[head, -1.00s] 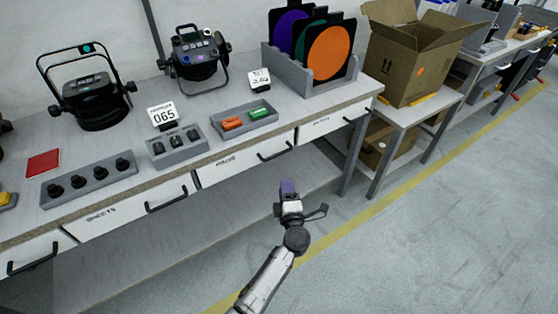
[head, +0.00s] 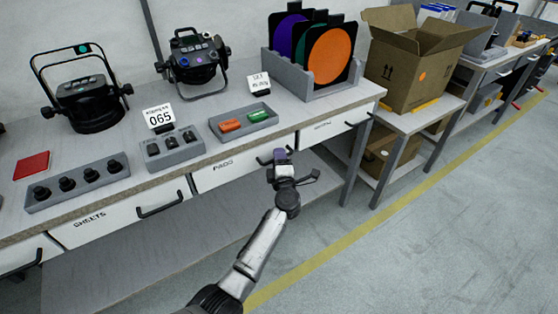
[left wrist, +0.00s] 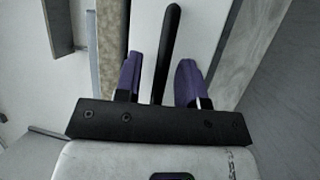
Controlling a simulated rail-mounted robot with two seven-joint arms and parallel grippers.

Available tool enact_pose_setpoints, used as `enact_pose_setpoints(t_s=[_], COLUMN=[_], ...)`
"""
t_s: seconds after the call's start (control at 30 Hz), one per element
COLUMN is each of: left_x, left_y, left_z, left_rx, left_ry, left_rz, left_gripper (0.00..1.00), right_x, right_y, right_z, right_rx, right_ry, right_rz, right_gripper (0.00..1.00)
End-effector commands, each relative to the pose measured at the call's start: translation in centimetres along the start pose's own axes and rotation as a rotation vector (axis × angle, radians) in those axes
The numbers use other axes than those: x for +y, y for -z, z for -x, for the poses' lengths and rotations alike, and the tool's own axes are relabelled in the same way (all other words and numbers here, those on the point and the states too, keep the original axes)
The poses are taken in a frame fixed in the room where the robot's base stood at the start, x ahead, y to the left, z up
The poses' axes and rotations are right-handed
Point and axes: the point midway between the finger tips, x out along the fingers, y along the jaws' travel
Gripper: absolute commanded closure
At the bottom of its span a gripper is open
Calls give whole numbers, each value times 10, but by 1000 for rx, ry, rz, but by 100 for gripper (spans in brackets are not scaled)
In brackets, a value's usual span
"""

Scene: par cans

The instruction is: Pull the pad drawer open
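The pad drawer (head: 228,170) is a white drawer front under the bench top, with a blurred label that seems to read PADS. It looks shut, flush with its neighbours. Its black bar handle (head: 264,159) sits at the drawer's right side, partly hidden by my left gripper (head: 281,155). In the left wrist view, the handle (left wrist: 168,45) runs between the two purple fingers of my left gripper (left wrist: 159,78). The fingers are open, with a gap visible on each side of the handle. My right gripper is in neither view.
The sheets drawer (head: 105,217) is to the left and another white drawer (head: 330,124) to the right. A grey tray (head: 222,128) with orange and green items stands on the bench above. A cardboard box (head: 420,65) stands at right. The floor (head: 400,250) in front is clear.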

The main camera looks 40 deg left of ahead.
Motion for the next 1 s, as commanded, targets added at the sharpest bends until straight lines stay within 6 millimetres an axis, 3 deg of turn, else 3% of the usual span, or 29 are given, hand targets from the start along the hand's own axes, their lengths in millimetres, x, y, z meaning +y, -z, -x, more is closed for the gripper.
enact_pose_setpoints(t_s=[0.3,0.7,1.0], left_x=[0,0,0], left_y=[0,0,0], left_z=[-1,-1,-1], left_rx=[0,0,0], left_ry=[0,0,0], left_rz=[0,0,0], left_gripper=[63,100,100], right_x=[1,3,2], right_y=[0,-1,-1], right_z=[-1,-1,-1], right_rx=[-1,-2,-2], right_ry=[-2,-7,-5], right_rz=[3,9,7], right_gripper=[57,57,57])
